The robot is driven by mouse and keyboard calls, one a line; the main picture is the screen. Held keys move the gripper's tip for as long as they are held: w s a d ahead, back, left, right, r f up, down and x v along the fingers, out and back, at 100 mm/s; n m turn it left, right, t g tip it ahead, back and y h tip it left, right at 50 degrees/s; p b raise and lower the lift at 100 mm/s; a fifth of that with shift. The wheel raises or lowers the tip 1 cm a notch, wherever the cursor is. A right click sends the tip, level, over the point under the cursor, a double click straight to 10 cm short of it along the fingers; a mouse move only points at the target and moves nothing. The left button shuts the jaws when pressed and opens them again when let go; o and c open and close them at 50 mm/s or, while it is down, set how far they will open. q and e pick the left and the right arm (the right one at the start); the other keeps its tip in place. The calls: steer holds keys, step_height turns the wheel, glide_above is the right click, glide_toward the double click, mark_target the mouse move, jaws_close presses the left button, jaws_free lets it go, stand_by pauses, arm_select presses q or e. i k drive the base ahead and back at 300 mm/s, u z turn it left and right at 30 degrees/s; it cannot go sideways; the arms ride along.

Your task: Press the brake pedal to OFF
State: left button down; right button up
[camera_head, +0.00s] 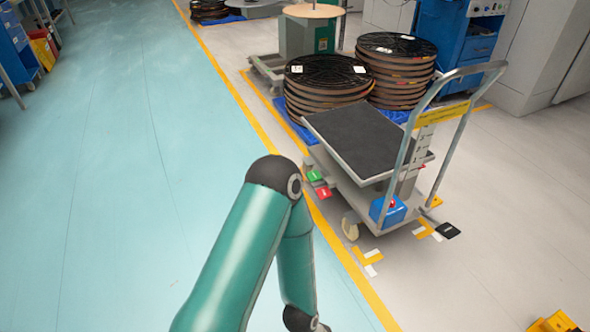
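A lift cart with a dark flat platform (362,138) and a grey push handle (478,68) stands right of centre. Low on its left side are a small green pedal (314,176) and a red pedal (323,192), side by side. Their lettering is too small to read, and I cannot tell which one is pressed down. A dark foot-pedal-like piece (448,230) sits low at the cart's right. One of my green arms is bent in front, left of the cart, its elbow near the pedals in the picture. Neither gripper is in view.
Stacks of black-flanged reels (328,88) stand on blue pallets behind the cart. A yellow floor line (345,255) runs along the cart's left side. The teal floor (110,190) to the left is clear. Yellow pieces (555,322) lie at bottom right.

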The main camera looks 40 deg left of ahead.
mark_target(316, 181)
steer(key=u, duration=0.5)
steer(key=i, duration=2.15)
